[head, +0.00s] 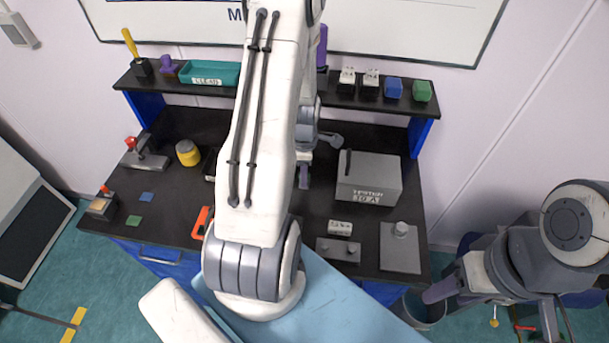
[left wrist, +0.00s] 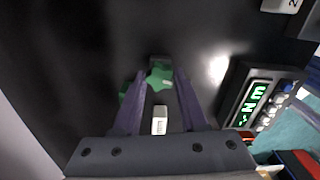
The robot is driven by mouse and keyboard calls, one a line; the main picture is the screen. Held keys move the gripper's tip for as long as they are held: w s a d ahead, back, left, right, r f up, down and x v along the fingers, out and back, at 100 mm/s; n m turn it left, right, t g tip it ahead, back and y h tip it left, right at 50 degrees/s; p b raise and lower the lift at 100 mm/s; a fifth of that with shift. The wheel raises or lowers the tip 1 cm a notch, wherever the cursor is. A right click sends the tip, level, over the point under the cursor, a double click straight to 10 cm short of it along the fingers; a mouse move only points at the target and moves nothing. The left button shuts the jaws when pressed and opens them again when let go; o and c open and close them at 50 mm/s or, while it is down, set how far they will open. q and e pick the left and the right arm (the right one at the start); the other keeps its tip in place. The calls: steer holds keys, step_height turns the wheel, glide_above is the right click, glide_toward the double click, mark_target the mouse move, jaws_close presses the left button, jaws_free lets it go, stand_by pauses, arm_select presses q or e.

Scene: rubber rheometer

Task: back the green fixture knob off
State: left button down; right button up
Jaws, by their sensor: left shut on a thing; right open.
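The green fixture knob (left wrist: 159,77) is star-shaped and sits between the fingertips of my left gripper (left wrist: 160,80) in the left wrist view. The two purple fingers are closed against it from both sides. A small dark part shows just beyond the knob. In the head view my left arm covers the middle of the bench and hides the knob; only part of the left gripper (head: 304,160) shows beside the arm. My right gripper (head: 441,291) is open and empty at the right, off the bench's front corner.
A white block (left wrist: 159,120) lies below the knob, between the fingers. A device with a green display (left wrist: 257,97) stands to the right.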

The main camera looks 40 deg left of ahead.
arm_select(q)
steer(key=n, duration=0.4)
steer(key=shift+s+n, duration=0.1)
steer(key=shift+n, duration=0.2)
steer(key=c, duration=0.6)
jaws_free()
